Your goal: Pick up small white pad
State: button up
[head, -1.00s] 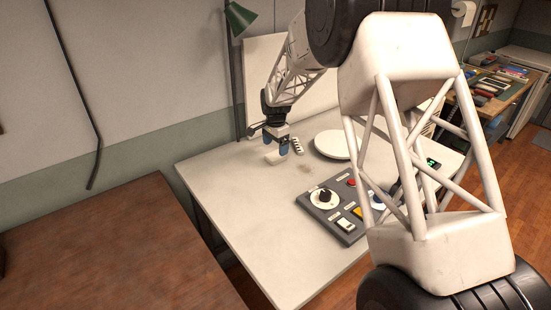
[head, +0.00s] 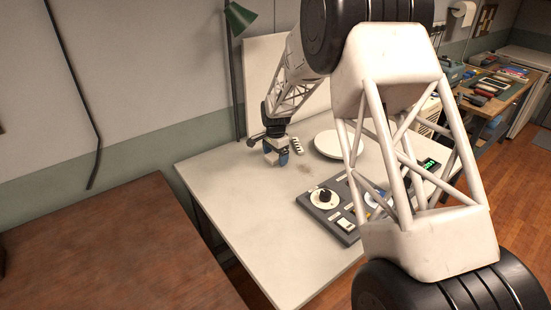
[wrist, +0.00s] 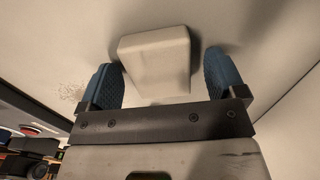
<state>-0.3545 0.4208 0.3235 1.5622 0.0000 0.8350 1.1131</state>
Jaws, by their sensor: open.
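The small white pad (wrist: 155,62) lies between the two blue fingers of my gripper (wrist: 163,85) in the wrist view. My gripper is open and low over the far left part of the white table in the head view (head: 277,158). There a pale block face, likely the pad (head: 270,156), shows at the fingers, partly hidden by them.
The white table (head: 250,215) is clear to the front left. A white plate (head: 335,143) and a small white strip (head: 297,145) lie right of my gripper. A grey control panel (head: 338,222) with knobs sits nearer. A green lamp (head: 240,18) stands behind.

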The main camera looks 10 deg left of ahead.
aim_at(275, 155)
jog(key=c, duration=1)
jog(key=shift+r, duration=0.15)
jog(key=shift+r, duration=1.55)
jog(key=s+d, duration=0.1)
jog(key=s, duration=0.4)
jog(key=s+d+r, duration=0.1)
jog(key=s+d, duration=0.1)
jog(key=s, duration=0.3)
jog(key=s+d, duration=0.2)
jog(key=s, duration=0.3)
jog(key=shift+d+r, duration=0.25)
jog(key=shift+r, duration=0.05)
